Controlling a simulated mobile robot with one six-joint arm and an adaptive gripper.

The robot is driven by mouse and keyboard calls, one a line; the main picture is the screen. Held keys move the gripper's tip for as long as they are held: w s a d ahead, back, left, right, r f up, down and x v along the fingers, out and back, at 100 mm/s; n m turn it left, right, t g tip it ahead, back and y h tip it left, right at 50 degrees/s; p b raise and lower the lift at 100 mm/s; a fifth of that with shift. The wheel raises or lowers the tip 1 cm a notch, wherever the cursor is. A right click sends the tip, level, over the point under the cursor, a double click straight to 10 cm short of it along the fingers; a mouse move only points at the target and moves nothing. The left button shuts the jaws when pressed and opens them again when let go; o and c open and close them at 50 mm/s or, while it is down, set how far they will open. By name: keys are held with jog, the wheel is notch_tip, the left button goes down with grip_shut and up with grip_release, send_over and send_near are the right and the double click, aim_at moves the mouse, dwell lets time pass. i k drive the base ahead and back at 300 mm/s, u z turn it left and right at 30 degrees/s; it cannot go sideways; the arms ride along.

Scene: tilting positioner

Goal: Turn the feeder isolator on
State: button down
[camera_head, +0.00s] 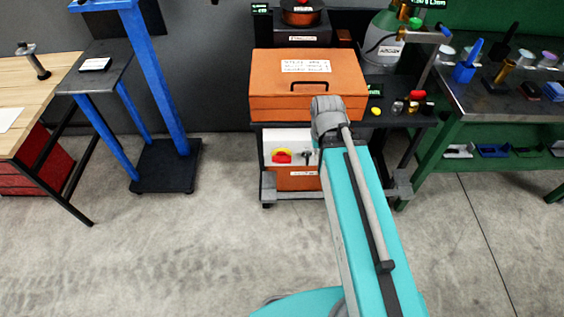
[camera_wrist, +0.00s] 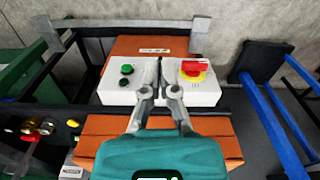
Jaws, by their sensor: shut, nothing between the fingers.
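A rotary switch with a red handle on a yellow plate (camera_wrist: 194,70) sits on a white box, right of my gripper in the wrist view. Its handle lies roughly crosswise. The switch also shows in the head view (camera_head: 281,156), left of my arm. The white box (camera_wrist: 206,97) carries two dark green buttons (camera_wrist: 126,69) on the gripper's other side. My gripper (camera_wrist: 160,76) is shut and empty over the middle of the box, beside the switch and apart from it. In the head view my arm hides part of the box. I cannot read its markings.
An orange case (camera_head: 263,97) with a handle and label sits on the cart above the box. A blue stand (camera_head: 161,90) is to the left. A green bench (camera_head: 437,145) with tools is to the right. The floor in front is clear.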

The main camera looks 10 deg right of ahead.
aim_at(281, 157)
jog(key=u, duration=1.55)
jog(key=k, duration=0.45)
jog(key=z, duration=1.1)
